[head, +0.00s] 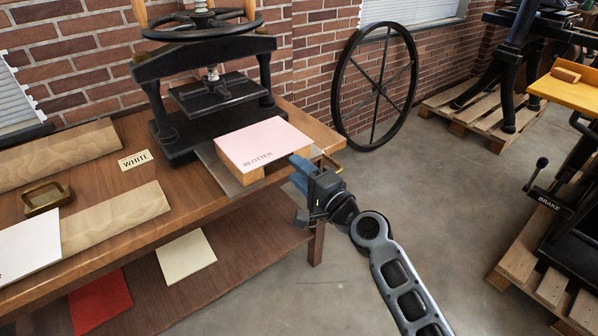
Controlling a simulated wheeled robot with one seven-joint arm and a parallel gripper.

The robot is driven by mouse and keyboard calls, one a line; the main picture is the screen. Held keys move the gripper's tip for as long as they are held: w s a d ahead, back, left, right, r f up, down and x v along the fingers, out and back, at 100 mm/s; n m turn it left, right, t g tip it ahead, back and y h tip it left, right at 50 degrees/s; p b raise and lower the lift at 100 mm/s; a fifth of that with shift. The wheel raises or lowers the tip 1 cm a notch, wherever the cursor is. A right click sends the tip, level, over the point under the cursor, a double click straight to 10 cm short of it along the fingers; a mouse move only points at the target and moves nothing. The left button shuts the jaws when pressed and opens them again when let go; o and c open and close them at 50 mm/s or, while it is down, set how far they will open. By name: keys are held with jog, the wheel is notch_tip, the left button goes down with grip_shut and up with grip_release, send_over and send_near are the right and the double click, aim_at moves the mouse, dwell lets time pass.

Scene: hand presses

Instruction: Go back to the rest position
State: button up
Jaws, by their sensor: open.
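My arm reaches in from the lower right.
The bench (110,235) carries a WHITE label (134,160), a brass frame (45,198) and wooden boards. Red (100,302) and cream (186,256) sheets lie on its lower shelf. A spoked wheel (376,86) leans on the brick wall. Open floor lies between bench and right-hand pallets (540,270).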

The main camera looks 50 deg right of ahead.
dwell(0.4)
jog(key=s+a+f+n+g+y, duration=0.1)
jog(key=s+a+f+n, duration=0.1)
jog(key=s+a+n, duration=0.4)
jog(key=s+a+f+n+g, duration=0.1)
jog(key=s+a+f+n, duration=0.15)
jog(key=s+a, duration=0.65)
jog(key=s+a+r+n+y, duration=0.2)
jog(key=s+a+r+n, duration=0.1)
jog(key=s+n, duration=0.3)
jog(key=s+a+r+n+y, duration=0.2)
jog(key=s+r+n, duration=0.3)
jog(key=s, duration=0.5)
jog(key=shift+s+a+r+n+g, duration=0.25)
jog(key=shift+s+a+n+g, duration=0.1)
jog(key=shift+a+n, duration=0.4)
